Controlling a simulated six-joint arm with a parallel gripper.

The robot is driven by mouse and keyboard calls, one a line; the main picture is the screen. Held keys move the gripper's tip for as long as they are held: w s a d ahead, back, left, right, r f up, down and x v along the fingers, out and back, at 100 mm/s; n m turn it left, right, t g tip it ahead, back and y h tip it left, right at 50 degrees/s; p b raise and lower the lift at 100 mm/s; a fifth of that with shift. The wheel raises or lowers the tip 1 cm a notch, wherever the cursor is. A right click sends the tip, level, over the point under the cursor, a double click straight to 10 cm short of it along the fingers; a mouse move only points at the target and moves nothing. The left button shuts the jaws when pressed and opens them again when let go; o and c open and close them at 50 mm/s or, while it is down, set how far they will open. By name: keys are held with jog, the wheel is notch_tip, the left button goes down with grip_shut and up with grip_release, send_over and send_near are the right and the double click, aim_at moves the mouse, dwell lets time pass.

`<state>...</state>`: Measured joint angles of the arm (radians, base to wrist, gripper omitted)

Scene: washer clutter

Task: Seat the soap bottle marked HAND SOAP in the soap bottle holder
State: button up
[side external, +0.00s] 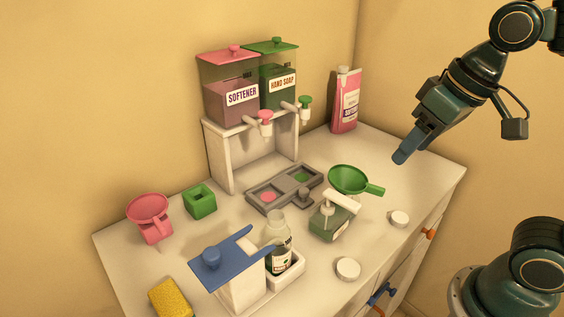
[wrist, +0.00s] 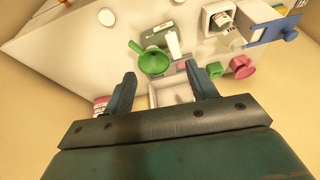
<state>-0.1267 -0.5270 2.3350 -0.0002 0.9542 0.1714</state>
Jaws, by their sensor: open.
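I cannot tell which holder is the soap one. My gripper (side external: 402,157) is open and empty, raised above the counter's right side; its fingers show in the wrist view (wrist: 166,82).
A green funnel (side external: 349,180), grey drip tray (side external: 262,203), pink funnel (side external: 148,208), green cup (side external: 200,200) and yellow sponge (side external: 171,299) crowd the counter. A pink bottle (side external: 345,100) stands at the back. Two white discs lie near the front edge. The right corner is clear.

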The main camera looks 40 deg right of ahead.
jog(key=shift+n+t+h, duration=0.3)
jog(key=shift+t, duration=0.3)
jog(key=s+d, duration=0.1)
jog(key=s+d+f, duration=0.1)
jog(key=s, duration=0.1)
jog(key=s+d, duration=0.1)
jog(key=shift+s+f, duration=0.3)
